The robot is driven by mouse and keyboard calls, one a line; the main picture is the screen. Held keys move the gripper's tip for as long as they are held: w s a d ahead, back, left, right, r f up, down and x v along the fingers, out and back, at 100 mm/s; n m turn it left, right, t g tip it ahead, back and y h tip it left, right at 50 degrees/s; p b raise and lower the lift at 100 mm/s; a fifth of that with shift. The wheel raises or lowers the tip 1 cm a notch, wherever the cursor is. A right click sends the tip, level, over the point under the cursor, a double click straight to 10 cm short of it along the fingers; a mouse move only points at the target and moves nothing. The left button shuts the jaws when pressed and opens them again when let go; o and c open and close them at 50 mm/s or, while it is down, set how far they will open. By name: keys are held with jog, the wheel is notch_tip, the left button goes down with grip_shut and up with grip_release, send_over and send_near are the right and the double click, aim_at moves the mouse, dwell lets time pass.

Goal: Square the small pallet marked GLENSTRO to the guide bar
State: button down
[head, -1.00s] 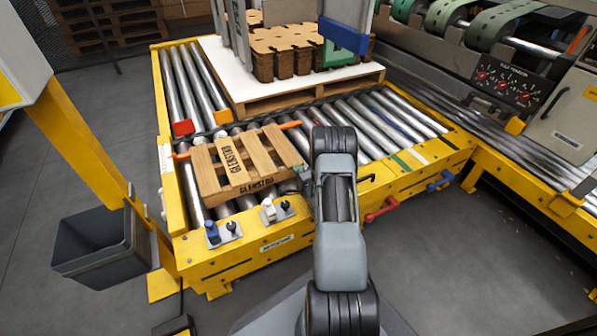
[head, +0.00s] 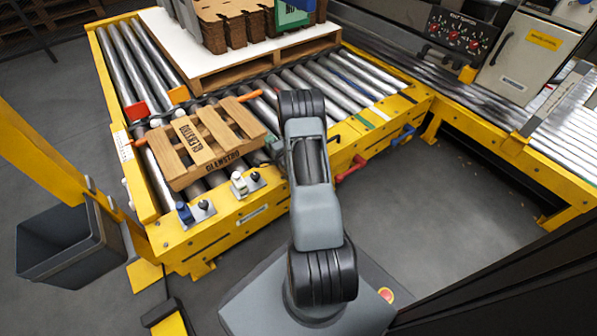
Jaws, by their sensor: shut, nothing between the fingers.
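The small wooden pallet (head: 222,128) marked GLENSTRO lies flat on the rollers at the near left corner of the yellow-framed conveyor. A bar with orange ends (head: 250,96), seemingly the guide bar, runs along the pallet's far side. Its middle is hidden by the pallet, so I cannot tell whether they touch or how square they are. My gripper (head: 277,151) is shut and empty, close to the pallet's right end. It is mostly hidden behind my arm, and its fingertips and any contact with the pallet are unclear.
A large pallet (head: 225,76) with a white sheet and stacked brown blanks stands behind. Blue and white knobs (head: 240,184) sit on the near frame. Red (head: 351,169) and blue (head: 403,135) handles stick out at right. A grey bin (head: 70,245) stands at left.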

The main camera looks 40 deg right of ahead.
jog(key=s+a+p, duration=0.3)
jog(key=s+p, duration=0.3)
jog(key=s, duration=1.4)
